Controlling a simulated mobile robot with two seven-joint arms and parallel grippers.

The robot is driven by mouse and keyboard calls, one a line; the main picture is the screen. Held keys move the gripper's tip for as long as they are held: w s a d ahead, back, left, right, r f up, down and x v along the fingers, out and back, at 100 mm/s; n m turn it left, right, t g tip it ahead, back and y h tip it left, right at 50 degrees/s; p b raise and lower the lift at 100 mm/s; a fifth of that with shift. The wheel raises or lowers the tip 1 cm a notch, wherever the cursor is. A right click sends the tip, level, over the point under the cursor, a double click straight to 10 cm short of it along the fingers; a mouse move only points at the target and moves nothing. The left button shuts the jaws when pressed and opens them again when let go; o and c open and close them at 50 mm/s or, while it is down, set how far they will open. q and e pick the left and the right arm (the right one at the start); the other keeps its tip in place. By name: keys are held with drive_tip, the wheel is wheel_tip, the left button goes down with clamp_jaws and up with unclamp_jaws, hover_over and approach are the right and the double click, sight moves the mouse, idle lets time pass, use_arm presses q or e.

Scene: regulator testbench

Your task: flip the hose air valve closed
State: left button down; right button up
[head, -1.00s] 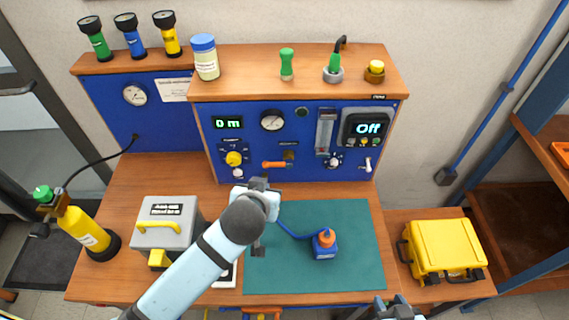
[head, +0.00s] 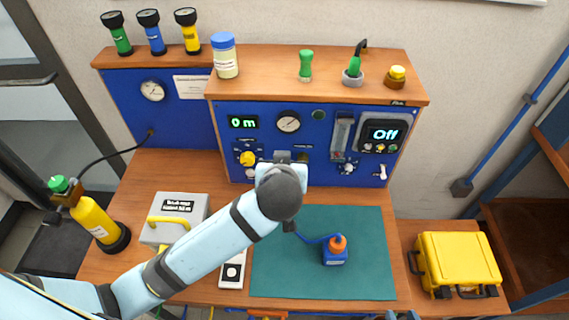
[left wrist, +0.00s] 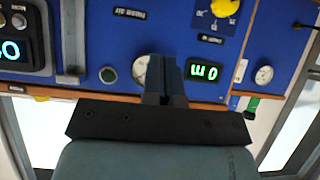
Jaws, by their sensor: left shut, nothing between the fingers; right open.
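The hose air valve does not show; in the head view my left wrist covers its place on the blue panel (head: 328,176). A small dark label (left wrist: 133,12) on the panel shows in the left wrist view, too small to read surely. My left gripper (head: 283,157) is in front of the panel, mostly hidden by its own wrist. In the left wrist view its fingers (left wrist: 166,80) are together and empty, over the gauge and near the "0 m" display. Only the tip of my right gripper (head: 388,315) shows at the bottom edge, open and away from the panel.
A grey box (head: 190,205) and a yellow cylinder (head: 95,220) stand left. A yellow case (head: 460,260) is right. The mat's right side is clear.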

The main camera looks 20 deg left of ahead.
use_arm(q)
drive_tip(key=w+a+f+p, duration=0.1)
drive_tip(key=w+a+f, duration=0.1)
drive_tip(key=w+f, duration=0.5)
drive_tip(key=shift+f, duration=0.6)
